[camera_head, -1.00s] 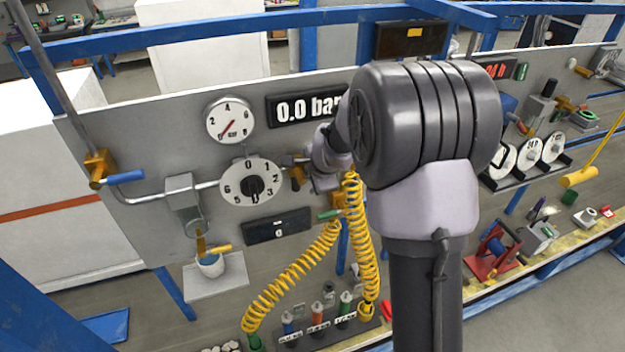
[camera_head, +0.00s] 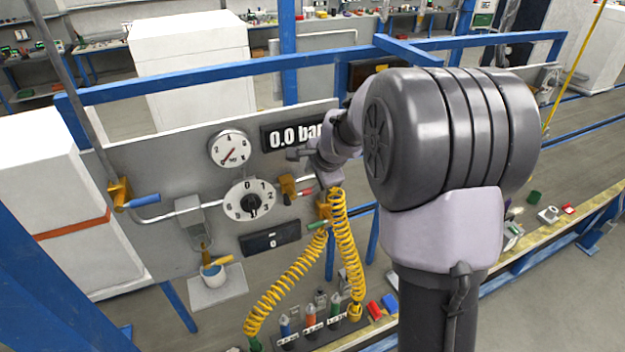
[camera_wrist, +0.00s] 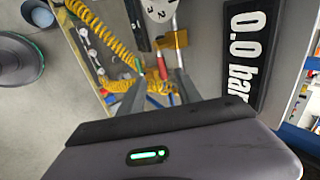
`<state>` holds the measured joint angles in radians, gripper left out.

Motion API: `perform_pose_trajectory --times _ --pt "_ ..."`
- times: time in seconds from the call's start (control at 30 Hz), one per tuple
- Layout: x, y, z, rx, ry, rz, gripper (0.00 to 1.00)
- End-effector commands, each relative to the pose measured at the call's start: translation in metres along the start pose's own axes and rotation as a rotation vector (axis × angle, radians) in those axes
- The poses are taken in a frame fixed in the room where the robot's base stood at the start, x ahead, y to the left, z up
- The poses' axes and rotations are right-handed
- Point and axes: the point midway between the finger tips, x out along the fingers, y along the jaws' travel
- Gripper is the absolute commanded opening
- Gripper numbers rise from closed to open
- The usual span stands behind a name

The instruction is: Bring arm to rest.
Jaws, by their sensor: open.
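My gripper (camera_head: 298,154) is in front of the grey panel, just below the display that reads 0.0 bar (camera_head: 290,134). It is above an orange valve (camera_head: 287,187) with a red-tipped handle and appears apart from it. In the wrist view, my gripper (camera_wrist: 160,82) shows two grey fingers spread apart, with nothing held between them. The 0.0 bar display also shows at the right there (camera_wrist: 245,45). My arm is bent, and its large dark joint hides much of the panel's right side.
A round gauge (camera_head: 230,149) and a numbered dial (camera_head: 249,201) are on the panel. Yellow coiled hoses (camera_head: 345,240) hang below my gripper. A blue-handled lever (camera_head: 145,200) is at left. A blue frame bar (camera_head: 200,82) runs above. Open floor (camera_head: 560,290) lies at right.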

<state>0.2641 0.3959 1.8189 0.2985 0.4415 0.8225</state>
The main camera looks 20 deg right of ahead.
Motion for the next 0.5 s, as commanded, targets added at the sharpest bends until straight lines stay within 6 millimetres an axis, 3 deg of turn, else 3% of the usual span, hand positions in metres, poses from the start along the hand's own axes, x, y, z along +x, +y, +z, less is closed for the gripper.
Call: perform_pose_trajectory --times 0.27,0.33,0.43,0.5 --pt "0.001 0.001 0.001 -0.002 0.000 0.000 0.41" --pt "0.003 0.009 0.007 -0.028 -0.006 -0.001 0.41" --pt "0.006 0.047 0.035 -0.150 -0.031 -0.007 0.41" --pt "0.006 0.091 0.062 -0.286 -0.058 -0.010 0.41"
